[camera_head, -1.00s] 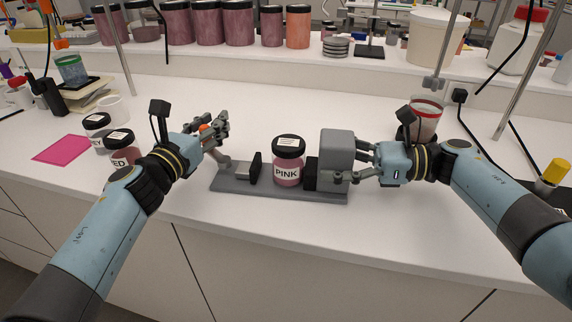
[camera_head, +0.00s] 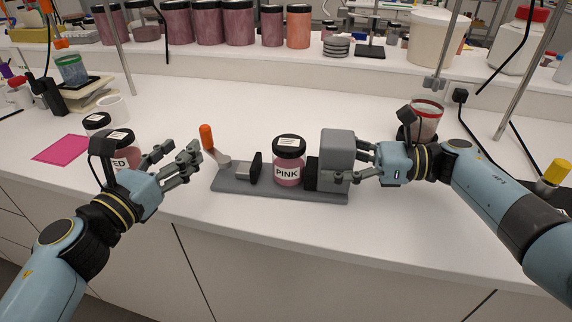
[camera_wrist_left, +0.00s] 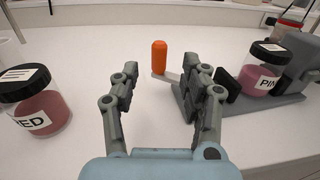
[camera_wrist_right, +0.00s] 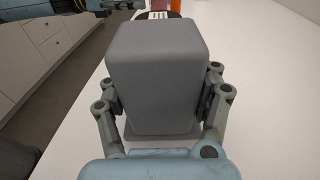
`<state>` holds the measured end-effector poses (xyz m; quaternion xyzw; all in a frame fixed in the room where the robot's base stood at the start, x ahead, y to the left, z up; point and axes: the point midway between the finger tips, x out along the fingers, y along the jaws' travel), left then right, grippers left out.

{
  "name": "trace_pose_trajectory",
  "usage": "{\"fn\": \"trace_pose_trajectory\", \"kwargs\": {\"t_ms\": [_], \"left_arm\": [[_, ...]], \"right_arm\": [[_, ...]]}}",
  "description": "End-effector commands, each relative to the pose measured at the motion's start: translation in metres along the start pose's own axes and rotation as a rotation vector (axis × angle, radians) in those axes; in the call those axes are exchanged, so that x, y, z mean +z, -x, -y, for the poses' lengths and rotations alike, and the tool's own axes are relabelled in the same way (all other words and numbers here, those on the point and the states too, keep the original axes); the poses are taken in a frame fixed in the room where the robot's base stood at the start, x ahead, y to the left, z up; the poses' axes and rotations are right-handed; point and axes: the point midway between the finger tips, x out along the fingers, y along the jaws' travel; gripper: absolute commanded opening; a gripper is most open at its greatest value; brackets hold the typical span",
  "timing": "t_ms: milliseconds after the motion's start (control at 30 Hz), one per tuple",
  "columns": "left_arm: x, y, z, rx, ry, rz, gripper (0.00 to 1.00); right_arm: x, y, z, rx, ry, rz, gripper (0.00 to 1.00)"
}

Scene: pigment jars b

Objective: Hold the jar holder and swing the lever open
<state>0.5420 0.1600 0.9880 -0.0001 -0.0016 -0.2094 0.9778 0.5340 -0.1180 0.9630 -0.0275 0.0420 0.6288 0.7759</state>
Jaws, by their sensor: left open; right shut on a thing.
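The grey jar holder (camera_head: 235,187) stands on the white bench with its base flat. A jar labelled PINK (camera_head: 288,162) stands upright on it, beside the grey block (camera_head: 337,148). A gap shows between the jar and the holder's dark left pad (camera_head: 256,167). The lever's orange handle (camera_head: 206,136) points up at the holder's left end. My left gripper (camera_head: 178,158) is open and empty, left of the handle; in the left wrist view the handle (camera_wrist_left: 160,57) shows beyond the fingertips, apart from them. My right gripper (camera_head: 357,162) is shut on the grey block (camera_wrist_right: 157,75).
A jar labelled RED (camera_wrist_left: 35,108) stands close to the left of my left gripper, with another dark-lidded jar (camera_head: 97,122) behind it. A pink sheet (camera_head: 62,149) lies further left. The bench behind the holder is clear. A red-rimmed container (camera_head: 427,115) stands behind my right wrist.

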Motion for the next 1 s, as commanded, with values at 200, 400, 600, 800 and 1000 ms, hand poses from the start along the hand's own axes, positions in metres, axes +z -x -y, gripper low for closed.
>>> {"fn": "trace_pose_trajectory", "kwargs": {"t_ms": [200,400,600,800,1000], "left_arm": [[0.0003,0.0117,0.0001,0.000,0.001,0.001,0.45],[0.0003,0.0115,0.0001,0.000,0.001,0.001,0.45],[0.0003,0.0113,0.0001,0.000,0.001,0.001,0.45],[0.0004,0.0112,0.0001,0.000,0.001,0.001,0.45],[0.0004,0.0112,0.0001,0.000,0.001,0.001,0.45]], "right_arm": [[-0.0014,0.0007,0.0000,-0.001,-0.002,-0.004,0.14],[-0.0012,0.0008,0.0002,-0.001,-0.002,-0.004,0.64],[-0.0006,0.0006,0.0002,-0.001,-0.001,-0.002,0.90],[0.0000,0.0003,0.0002,0.000,0.000,-0.001,0.93],[-0.0003,0.0086,0.0005,-0.001,0.001,-0.002,0.93]]}}
